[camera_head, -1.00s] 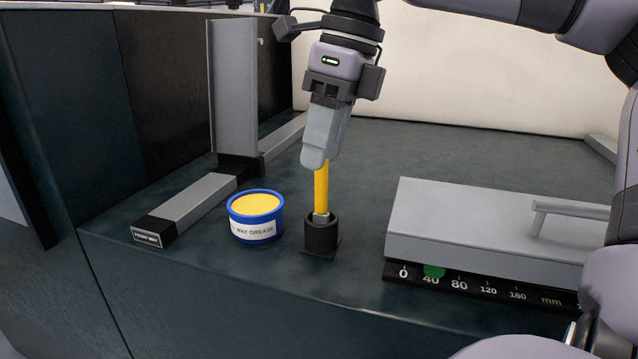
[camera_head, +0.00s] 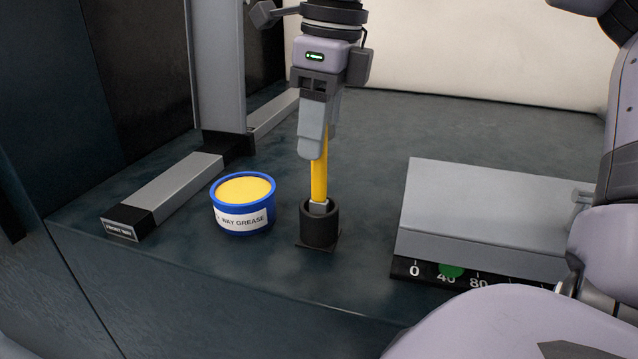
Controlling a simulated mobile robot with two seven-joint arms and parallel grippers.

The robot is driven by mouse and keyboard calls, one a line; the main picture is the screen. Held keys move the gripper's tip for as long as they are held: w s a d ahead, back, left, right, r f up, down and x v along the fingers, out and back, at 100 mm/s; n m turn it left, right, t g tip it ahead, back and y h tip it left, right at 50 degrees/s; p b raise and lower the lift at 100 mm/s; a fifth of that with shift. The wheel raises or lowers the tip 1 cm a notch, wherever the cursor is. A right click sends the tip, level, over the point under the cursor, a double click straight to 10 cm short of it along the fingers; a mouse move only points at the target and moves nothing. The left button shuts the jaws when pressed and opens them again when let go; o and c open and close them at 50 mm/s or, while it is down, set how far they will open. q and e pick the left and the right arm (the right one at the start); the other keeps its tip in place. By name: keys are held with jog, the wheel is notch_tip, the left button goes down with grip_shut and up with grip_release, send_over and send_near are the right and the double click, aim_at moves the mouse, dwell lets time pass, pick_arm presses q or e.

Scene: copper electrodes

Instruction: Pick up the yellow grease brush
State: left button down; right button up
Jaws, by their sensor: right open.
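The yellow grease brush (camera_head: 319,180) stands upright in a black cup-shaped holder (camera_head: 318,226) on the dark bench top. Its yellow handle points up and a metal collar shows at the holder's mouth; the bristle end is hidden inside. My right gripper (camera_head: 312,150) points down from above at the top of the handle. Its near finger covers the upper handle, and part of the yellow shows beside the fingers. The gripper is open, and I cannot tell whether a finger touches the handle. My left gripper is out of view.
A blue tub of way grease (camera_head: 243,222) stands just left of the holder. A grey bar marked as the front way (camera_head: 178,188) and an upright grey post (camera_head: 220,70) are further left. A grey block (camera_head: 480,205) with a millimetre scale lies right. The bench behind is clear.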

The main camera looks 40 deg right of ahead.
jog(key=shift+w+f, duration=0.1)
jog(key=shift+f, duration=0.85)
jog(key=shift+c, duration=0.3)
grip_shut()
jog(key=shift+r, duration=0.15)
